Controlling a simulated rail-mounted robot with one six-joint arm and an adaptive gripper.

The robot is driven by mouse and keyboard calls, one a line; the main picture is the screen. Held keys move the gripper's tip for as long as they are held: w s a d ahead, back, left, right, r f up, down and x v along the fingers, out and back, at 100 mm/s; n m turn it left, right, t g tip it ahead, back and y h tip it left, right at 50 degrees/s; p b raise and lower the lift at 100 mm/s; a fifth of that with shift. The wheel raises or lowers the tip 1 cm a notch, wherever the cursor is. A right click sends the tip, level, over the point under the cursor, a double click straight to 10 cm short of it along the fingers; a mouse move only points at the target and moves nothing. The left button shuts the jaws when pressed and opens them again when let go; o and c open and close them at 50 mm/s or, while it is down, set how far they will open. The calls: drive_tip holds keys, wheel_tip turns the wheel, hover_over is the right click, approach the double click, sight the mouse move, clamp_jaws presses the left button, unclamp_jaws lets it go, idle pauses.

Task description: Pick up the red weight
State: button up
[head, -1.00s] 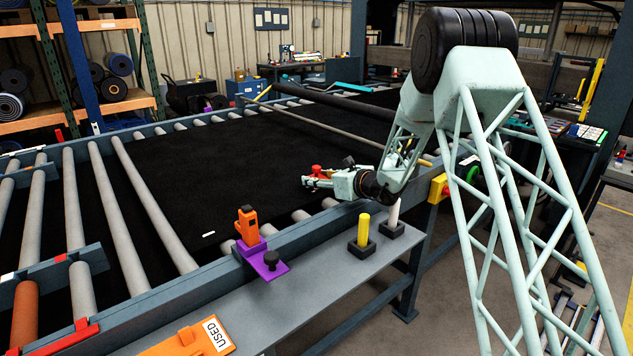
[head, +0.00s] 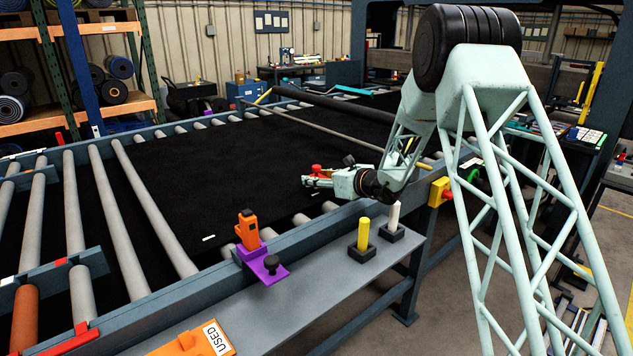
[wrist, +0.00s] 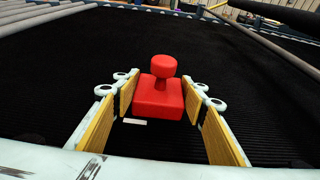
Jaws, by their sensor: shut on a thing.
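The red weight (wrist: 158,98) is a square block with a round knob on top. In the wrist view it sits upright between the yellow-padded fingers of my gripper (wrist: 160,92), near the fingertips. My gripper is shut on it. In the head view, my gripper (head: 318,181) is over the near side of the black belt, and the red weight (head: 317,169) shows small at its tip. I cannot tell whether the weight touches the belt or hangs just above it.
The black belt (head: 220,170) lies wide and mostly clear. A long bar (head: 340,142) crosses beyond my gripper. An orange tool (head: 248,230) on a purple clamp (head: 262,262) stands on the near rail. Yellow (head: 363,233) and white (head: 394,214) markers stand on the side shelf.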

wheel_tip(320, 180, up, 2)
drive_tip(key=shift+r, duration=0.1)
drive_tip(key=shift+s+d, duration=0.15)
drive_tip(key=shift+d, duration=0.1)
drive_tip(key=f+v, duration=0.1)
drive_tip(key=v, duration=0.4)
drive_tip(key=f+p+v, duration=0.1)
drive_tip(key=v, duration=0.4)
drive_tip(key=d+f+v, duration=0.1)
drive_tip(key=v, duration=0.4)
drive_tip(key=shift+s, duration=0.1)
